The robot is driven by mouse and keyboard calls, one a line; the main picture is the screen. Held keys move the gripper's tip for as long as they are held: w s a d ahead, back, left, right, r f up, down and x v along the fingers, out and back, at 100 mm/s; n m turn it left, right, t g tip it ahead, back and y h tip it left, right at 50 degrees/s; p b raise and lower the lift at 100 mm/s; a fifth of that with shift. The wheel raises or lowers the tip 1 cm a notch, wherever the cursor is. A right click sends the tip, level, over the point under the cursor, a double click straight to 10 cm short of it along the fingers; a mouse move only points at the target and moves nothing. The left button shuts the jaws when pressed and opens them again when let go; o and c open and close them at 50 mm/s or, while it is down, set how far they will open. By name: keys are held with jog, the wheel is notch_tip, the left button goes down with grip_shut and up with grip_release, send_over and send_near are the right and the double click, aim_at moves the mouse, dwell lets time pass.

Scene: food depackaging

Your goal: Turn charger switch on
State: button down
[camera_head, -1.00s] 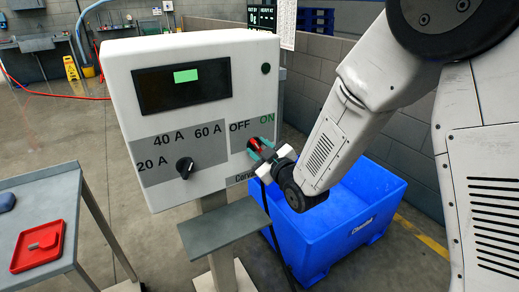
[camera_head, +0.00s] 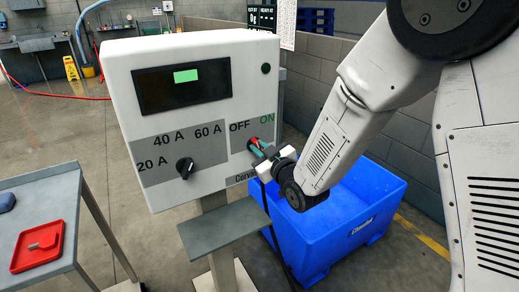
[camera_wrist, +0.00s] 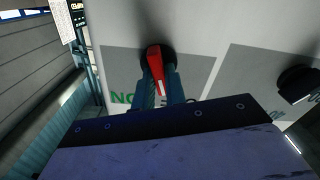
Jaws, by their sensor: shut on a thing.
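The white charger box (camera_head: 205,52) stands on a post, with a dark screen and a small green display. Its red power switch (camera_head: 253,143) sits under the OFF and ON labels, partly hidden by my fingers. The black amp knob (camera_head: 185,167) is at the lower left of the panel and also shows in the wrist view (camera_wrist: 297,83).
A grey shelf (camera_head: 223,229) juts out below the charger. A blue bin (camera_head: 350,232) stands on the floor at right, under my arm. A grey cart (camera_head: 40,193) with a red tray (camera_head: 38,247) is at left.

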jog(key=m, duration=0.5)
jog(key=shift+w+d, duration=0.1)
jog(key=shift+d, duration=0.05)
jog(key=shift+d+m, duration=0.1)
jog(key=shift+m, duration=2.3)
jog(key=c, duration=1.4)
grip_release()
jog(key=shift+c, duration=0.2)
jog(key=v, duration=0.7)
jog(key=shift+s+d, duration=0.2)
jog(key=shift+s, duration=0.15)
